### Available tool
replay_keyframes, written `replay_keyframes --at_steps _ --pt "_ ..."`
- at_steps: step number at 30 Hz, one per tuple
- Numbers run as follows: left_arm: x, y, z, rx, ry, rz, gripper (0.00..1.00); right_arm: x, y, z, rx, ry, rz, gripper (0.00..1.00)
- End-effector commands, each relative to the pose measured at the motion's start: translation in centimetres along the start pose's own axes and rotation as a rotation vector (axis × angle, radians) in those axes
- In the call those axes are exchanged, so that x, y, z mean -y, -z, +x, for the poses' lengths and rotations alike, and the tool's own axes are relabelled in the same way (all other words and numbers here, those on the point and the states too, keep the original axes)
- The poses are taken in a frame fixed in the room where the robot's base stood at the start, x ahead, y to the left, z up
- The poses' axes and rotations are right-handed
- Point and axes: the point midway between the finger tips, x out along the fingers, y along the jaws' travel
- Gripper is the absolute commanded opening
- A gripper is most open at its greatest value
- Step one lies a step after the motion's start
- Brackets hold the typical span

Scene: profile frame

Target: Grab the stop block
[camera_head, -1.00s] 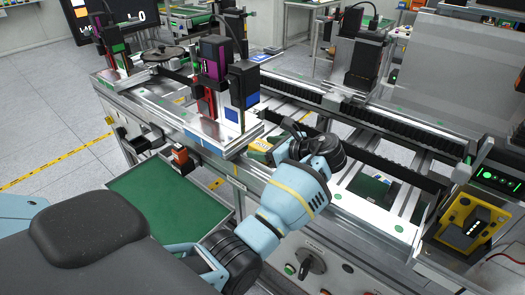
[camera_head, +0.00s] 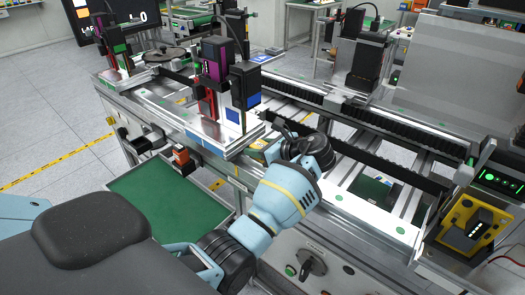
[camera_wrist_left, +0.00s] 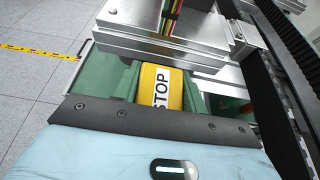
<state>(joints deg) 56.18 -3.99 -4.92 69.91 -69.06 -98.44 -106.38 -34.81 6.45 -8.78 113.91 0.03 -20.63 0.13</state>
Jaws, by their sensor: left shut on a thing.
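The yellow stop block (camera_wrist_left: 161,88) shows in the left wrist view with the black word STOP on a white label. It sits between the fingers of my left gripper (camera_wrist_left: 155,92), which is shut on it. In the head view a small yellow part of the block (camera_head: 259,145) shows beside the front rail of the machine, left of my left wrist. The fingers are mostly hidden there by the wrist, so I cannot tell whether the block touches the rail. My right gripper is in neither view.
A metal fixture plate (camera_head: 215,138) with dark upright devices stands close to the block. A black cable chain (camera_head: 385,165) runs along the rails. A green tray (camera_head: 170,205) lies lower at the left. A yellow device (camera_head: 470,228) stands at the right.

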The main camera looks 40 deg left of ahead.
Motion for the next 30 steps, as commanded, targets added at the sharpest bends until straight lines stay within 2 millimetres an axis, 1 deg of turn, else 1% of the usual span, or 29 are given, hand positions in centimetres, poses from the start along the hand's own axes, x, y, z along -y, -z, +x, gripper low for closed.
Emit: replay_keyframes --at_steps 5,8,11,15,20,24,30 --pt "0.0 -0.3 -0.1 0.001 0.001 -0.002 0.14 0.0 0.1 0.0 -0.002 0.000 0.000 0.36" --pt "0.0 -0.9 -0.4 0.001 0.001 -0.004 0.14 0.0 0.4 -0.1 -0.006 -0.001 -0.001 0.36" --pt "0.0 -1.9 -0.8 0.001 0.001 -0.006 0.14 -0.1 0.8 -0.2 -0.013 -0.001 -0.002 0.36" --pt "0.1 -3.9 -1.5 0.002 0.002 -0.008 0.14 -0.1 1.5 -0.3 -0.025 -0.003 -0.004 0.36" --pt "-2.3 -3.2 -3.4 0.000 0.003 -0.006 0.14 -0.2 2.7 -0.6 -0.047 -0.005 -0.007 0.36" --pt "-4.9 -2.7 -5.5 0.000 0.003 -0.006 0.14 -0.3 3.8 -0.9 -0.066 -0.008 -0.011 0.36" --pt "-8.4 -1.9 -8.2 -0.001 0.003 -0.005 0.14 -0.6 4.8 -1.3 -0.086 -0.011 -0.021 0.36"
